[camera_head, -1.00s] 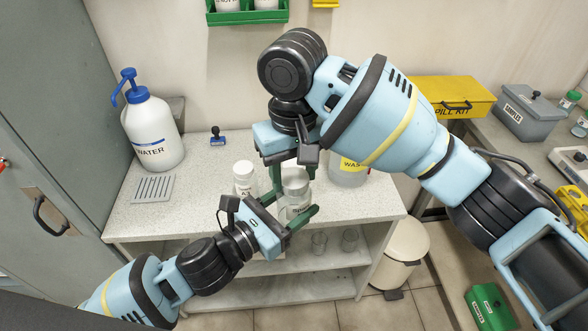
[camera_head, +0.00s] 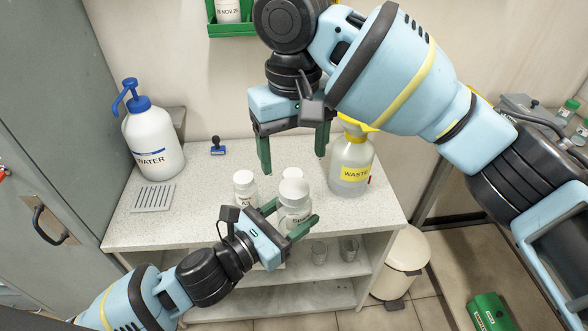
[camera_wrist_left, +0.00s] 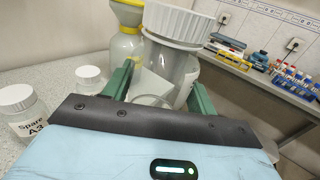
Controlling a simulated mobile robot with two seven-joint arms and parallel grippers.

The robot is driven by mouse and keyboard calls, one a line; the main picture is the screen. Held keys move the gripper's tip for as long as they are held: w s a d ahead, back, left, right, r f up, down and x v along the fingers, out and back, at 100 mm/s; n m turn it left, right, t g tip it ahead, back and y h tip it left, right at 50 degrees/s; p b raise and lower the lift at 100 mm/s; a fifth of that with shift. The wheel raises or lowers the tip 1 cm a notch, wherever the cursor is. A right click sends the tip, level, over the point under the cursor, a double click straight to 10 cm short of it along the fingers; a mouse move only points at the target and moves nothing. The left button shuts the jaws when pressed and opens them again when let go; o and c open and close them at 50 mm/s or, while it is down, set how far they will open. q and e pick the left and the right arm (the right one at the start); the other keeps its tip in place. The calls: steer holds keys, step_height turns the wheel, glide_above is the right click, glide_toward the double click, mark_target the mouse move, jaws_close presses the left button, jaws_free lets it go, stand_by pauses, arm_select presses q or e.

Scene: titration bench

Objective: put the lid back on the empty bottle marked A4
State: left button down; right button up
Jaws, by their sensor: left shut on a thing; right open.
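My left gripper (camera_head: 293,213) is shut on a clear bottle (camera_head: 294,217) at the front of the bench. Its label reads "Spare"; the number is hidden. The bottle stands upright with a white ribbed lid (camera_head: 294,190) on its top. In the left wrist view the lid (camera_wrist_left: 180,22) sits level over the clear bottle (camera_wrist_left: 172,62); I cannot tell how tight it is. My right gripper (camera_head: 293,163) is open and empty, above and behind the lid, clear of it.
A lidded bottle marked A3 (camera_head: 245,190) stands close on the left. Another white-lidded bottle (camera_head: 292,173) stands just behind the held one. The waste bottle (camera_head: 351,165) is at back right, the water bottle (camera_head: 151,140) at left. Two glasses (camera_head: 319,251) stand on the shelf below.

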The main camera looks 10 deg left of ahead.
step_height(320, 180, up, 5)
steer(key=shift+f, duration=0.15)
stand_by(0.7)
